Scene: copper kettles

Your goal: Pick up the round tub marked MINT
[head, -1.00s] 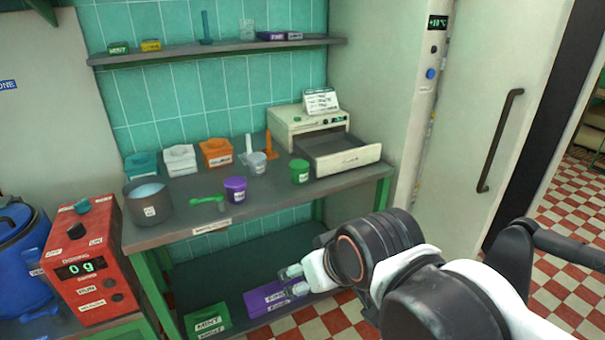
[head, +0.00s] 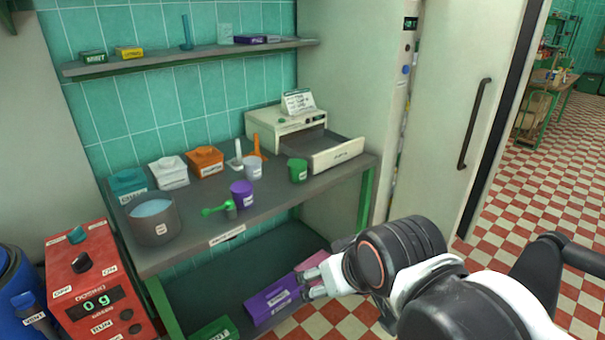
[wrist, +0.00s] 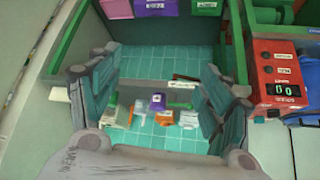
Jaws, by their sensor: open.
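A round green tub (head: 297,171) with a small white label stands upright on the grey bench, in front of the cream machine's open drawer; its label is too small to read. A purple round tub (head: 241,193) and a pale round tub (head: 253,166) stand to its left. My gripper (head: 308,283) is open and empty, in front of the bench and below its top, apart from the green tub. The wrist view shows my spread fingers (wrist: 155,95) with the bench items small and distant between them.
A grey pot (head: 153,219), a green scoop (head: 219,209) and lidded square boxes (head: 206,160) share the bench. The drawer (head: 337,153) juts out right of the green tub. Purple (head: 272,300) and green boxes sit on the low shelf. A red dosing machine (head: 90,285) stands left.

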